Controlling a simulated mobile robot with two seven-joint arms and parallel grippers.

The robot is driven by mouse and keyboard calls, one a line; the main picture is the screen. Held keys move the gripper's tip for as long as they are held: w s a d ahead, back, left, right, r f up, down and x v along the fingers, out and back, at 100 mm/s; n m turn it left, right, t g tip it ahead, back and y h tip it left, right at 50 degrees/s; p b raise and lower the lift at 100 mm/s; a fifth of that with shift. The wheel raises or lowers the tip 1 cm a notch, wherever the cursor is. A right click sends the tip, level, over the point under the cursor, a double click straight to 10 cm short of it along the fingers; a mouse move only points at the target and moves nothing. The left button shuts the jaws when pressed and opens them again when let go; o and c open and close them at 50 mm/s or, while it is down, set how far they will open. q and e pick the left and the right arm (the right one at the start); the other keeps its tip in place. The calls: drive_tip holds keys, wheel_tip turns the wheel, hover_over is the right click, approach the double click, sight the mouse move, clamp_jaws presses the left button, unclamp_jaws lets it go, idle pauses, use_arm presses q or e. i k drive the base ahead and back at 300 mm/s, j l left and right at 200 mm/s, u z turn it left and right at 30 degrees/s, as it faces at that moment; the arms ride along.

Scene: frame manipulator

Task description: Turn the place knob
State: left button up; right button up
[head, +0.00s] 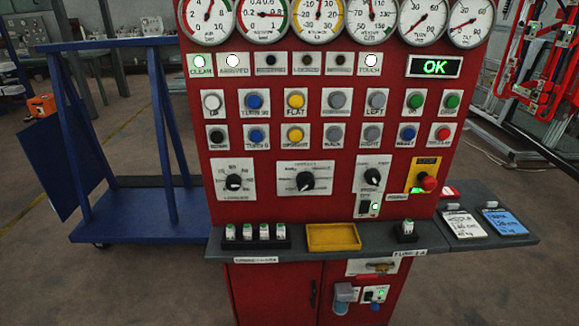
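A red control panel (325,140) stands upright in front of me in the head view. It carries three black rotary knobs on white plates in a low row: a left knob (234,182), a wider-plated middle knob (306,181) and a right knob (372,177). The print on their plates is too small to read surely, so I cannot tell which is the place knob. The middle knob's pointer seems to lean up and right. Nothing covers the knobs. Neither of my grippers is in view.
Two rows of push buttons sit above the knobs, with a lit "OK" display (434,67) and gauges higher. A red stop button (429,183) is right of the knobs. A grey shelf (290,249) juts out below, holding a yellow tray (333,237) and small labelled blocks (247,231).

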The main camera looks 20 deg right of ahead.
sight(305, 181)
drive_tip(key=z, duration=1.45)
drive_tip(key=i+j+z, duration=0.1)
drive_tip(key=i+z, duration=0.4)
drive_tip(key=k+j+u, duration=0.1)
drive_tip(key=j+u, duration=0.2)
drive_tip(key=u, duration=0.15)
drive_tip(key=j+u, duration=0.65)
drive_tip(key=u, duration=0.2)
drive_tip(key=j+u, duration=0.45)
drive_tip(key=i+j+z, duration=0.15)
drive_tip(key=z, duration=0.35)
drive_tip(key=i+j+z, duration=0.25)
drive_tip(key=z, duration=0.25)
